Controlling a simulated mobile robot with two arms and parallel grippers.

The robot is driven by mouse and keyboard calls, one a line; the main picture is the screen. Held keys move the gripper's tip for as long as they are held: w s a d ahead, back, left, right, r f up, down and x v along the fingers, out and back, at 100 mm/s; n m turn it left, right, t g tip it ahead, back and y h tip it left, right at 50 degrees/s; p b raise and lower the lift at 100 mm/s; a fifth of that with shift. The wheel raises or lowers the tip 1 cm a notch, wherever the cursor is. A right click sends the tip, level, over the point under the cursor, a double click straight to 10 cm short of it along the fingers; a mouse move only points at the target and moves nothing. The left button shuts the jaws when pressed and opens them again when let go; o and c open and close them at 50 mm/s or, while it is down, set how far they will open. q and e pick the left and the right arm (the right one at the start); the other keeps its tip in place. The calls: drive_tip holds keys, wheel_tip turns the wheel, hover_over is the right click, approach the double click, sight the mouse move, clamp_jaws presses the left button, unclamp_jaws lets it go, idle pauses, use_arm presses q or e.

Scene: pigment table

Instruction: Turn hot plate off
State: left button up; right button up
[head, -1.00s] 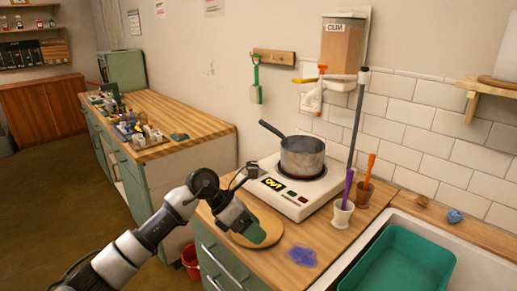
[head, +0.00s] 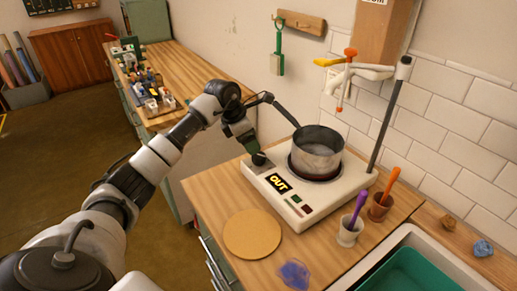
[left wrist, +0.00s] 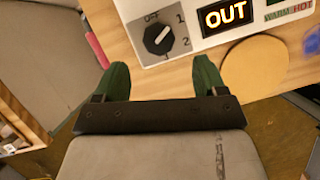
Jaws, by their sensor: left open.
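The white hot plate (head: 330,205) stands on the wooden counter with a grey metal pot (head: 318,150) on its burner. Its display (head: 279,183) reads OUT. In the left wrist view the black knob (left wrist: 159,40) sits on a grey panel marked OFF, 1 and 2; its white pointer line is tilted, and its exact setting is unclear. My left gripper (head: 257,157) is at the knob's corner of the hot plate. In the left wrist view its green fingers (left wrist: 163,75) are open and empty, apart from the knob, which lies ahead between them. My right gripper is not in view.
A round wooden board (head: 252,234) and a blue-purple patch (head: 294,274) lie in front of the hot plate. Cups with a purple tool (head: 357,210) and an orange tool (head: 388,192) stand at its right. A sink with a green basin (head: 415,275) is at lower right.

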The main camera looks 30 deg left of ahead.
sight(258, 154)
use_arm(q)
drive_tip(key=p+x, duration=0.1)
drive_tip(key=x, duration=0.4)
drive_tip(key=shift+w, duration=0.25)
drive_tip(key=shift+x, duration=0.8)
drive_tip(key=c, duration=0.9)
